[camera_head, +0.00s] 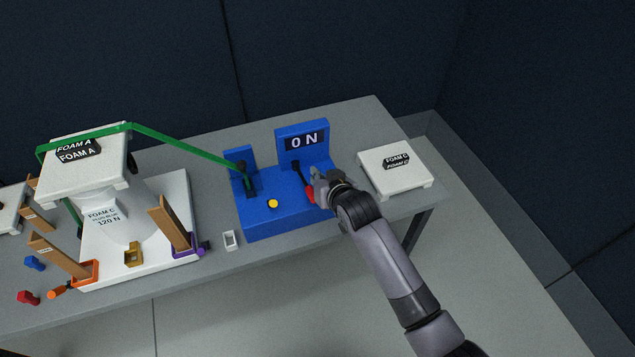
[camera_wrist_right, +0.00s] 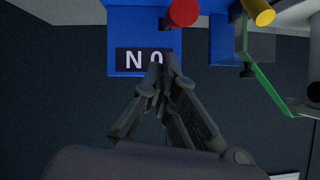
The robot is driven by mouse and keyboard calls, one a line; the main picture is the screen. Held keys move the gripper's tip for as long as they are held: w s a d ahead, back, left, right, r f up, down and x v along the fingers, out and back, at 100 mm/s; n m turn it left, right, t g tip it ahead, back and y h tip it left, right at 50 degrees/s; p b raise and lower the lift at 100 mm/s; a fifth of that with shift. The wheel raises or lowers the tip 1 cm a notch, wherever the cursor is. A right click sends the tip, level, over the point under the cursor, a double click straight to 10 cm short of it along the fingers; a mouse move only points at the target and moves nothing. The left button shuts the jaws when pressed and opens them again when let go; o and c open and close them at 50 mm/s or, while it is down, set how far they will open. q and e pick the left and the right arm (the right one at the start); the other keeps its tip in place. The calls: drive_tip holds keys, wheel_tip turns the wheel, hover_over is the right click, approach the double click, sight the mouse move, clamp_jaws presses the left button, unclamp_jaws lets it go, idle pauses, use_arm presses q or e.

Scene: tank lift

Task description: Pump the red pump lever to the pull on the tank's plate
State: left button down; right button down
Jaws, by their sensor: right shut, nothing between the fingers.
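The red pump lever (camera_head: 309,192) stands on the blue pump unit (camera_head: 262,217), a dark rod leaning up with a red grip. Its red end also shows in the wrist view (camera_wrist_right: 184,12). The display (camera_head: 304,141) reads "0 N". My right gripper (camera_head: 314,180) is shut and empty beside the red grip; contact cannot be told. In the wrist view its fingertips (camera_wrist_right: 160,75) meet in front of the display. The white tank (camera_head: 122,220) at left carries a plate (camera_head: 104,216) reading "FOAM C" and "120 N". My left gripper is not in view.
A green strap (camera_head: 180,145) runs from the tank's top block to a dark fitting on the blue unit. A yellow button (camera_head: 272,203) sits on the unit. A white FOAM C block (camera_head: 396,172) lies at right. Wooden posts (camera_head: 175,224) stand around the tank.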

drive_tip(key=shift+s+a+f, duration=0.1)
drive_tip(key=shift+s+f, duration=0.3)
drive_tip(key=shift+f, duration=0.45)
wheel_tip(320, 180, down, 8)
drive_tip(key=s+t+y+b, duration=0.1)
drive_tip(key=s+t+b, duration=0.1)
drive_tip(key=b, duration=0.6)
drive_tip(key=shift+s+d+r+t, duration=0.25)
drive_tip(key=shift+d+t, duration=0.15)
drive_tip(key=shift+t, duration=0.3)
